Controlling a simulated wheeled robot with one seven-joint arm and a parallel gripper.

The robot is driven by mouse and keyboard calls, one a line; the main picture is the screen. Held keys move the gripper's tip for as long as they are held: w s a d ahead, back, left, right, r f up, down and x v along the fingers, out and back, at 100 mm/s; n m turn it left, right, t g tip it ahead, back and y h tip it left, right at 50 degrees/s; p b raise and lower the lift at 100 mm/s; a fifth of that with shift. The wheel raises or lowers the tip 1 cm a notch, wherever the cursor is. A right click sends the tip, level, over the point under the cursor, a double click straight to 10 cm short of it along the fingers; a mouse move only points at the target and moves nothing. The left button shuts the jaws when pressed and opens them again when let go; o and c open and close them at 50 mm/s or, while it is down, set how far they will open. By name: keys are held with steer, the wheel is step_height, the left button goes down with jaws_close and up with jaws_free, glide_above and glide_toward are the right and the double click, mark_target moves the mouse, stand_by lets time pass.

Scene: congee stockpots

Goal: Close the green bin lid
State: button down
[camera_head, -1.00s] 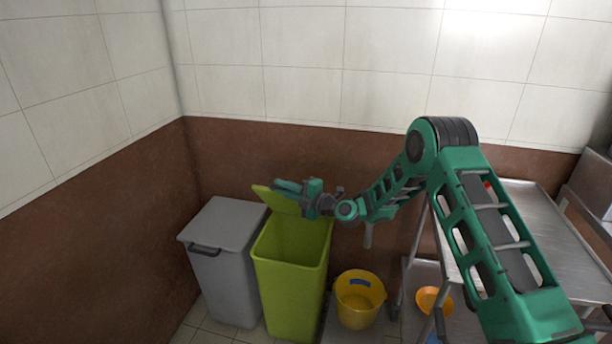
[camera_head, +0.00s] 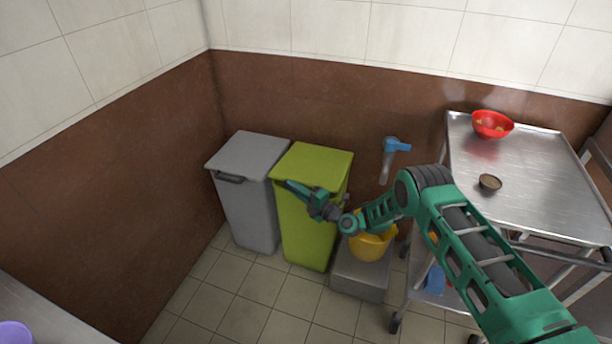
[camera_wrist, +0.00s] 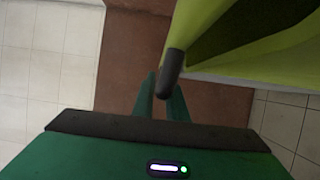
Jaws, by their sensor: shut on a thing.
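The green bin (camera_head: 308,225) stands against the brown wall in the head view. Its lid (camera_head: 315,161) lies over the top and looks about level; I cannot tell whether it sits fully on the rim. My gripper (camera_head: 290,186) is at the bin's front upper edge. In the wrist view, the fingers (camera_wrist: 161,98) are shut at a dark rounded handle (camera_wrist: 173,72) by the lime-green lid edge. A darker green shaded area (camera_wrist: 255,30) shows beside it. The head view hides the handle behind my gripper.
A grey bin (camera_head: 248,195) stands close on the left. A yellow bucket (camera_head: 370,248) sits on a grey block (camera_head: 360,278) to the right. A steel trolley (camera_head: 545,190) holds a red bowl (camera_head: 492,124) and a small brown bowl (camera_head: 490,183). Floor in front is clear.

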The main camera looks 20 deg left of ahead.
steer(key=shift+n+y, duration=0.3)
steer(key=shift+n, duration=0.5)
steer(key=shift+s+d+f, duration=0.1)
steer(key=shift+f, duration=2.4)
steer(key=shift+f, duration=0.15)
steer(key=c, duration=2)
jaws_free()
steer(key=shift+f, duration=0.15)
steer(key=shift+c, duration=0.2)
